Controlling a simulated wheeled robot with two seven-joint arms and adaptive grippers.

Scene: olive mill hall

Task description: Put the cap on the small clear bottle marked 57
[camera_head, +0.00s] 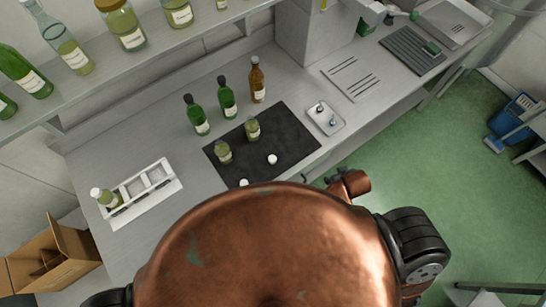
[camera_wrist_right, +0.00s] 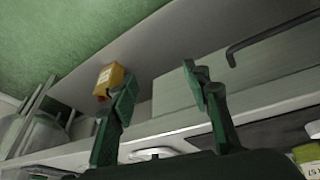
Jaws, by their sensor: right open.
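Two small clear bottles with olive-green contents stand on a black mat (camera_head: 290,130) in the head view: one on the left (camera_head: 223,152), one farther back (camera_head: 252,129). Their label numbers are too small to read, so I cannot tell which is 57. One white cap (camera_head: 272,159) lies on the mat, right of the bottles. Another white cap (camera_head: 244,183) shows near the mat's front edge, just above my copper body. My right gripper (camera_wrist_right: 158,78) is open in the right wrist view, with nothing visibly held between its fingers. My left gripper is not in view.
Two green bottles (camera_head: 196,115) (camera_head: 227,97) and a brown bottle (camera_head: 257,80) stand behind the mat. A white rack (camera_head: 150,199) holding a capped bottle (camera_head: 106,197) is left. A small tray (camera_head: 325,118) lies right. A yellow block (camera_wrist_right: 110,78) shows by my right gripper's finger.

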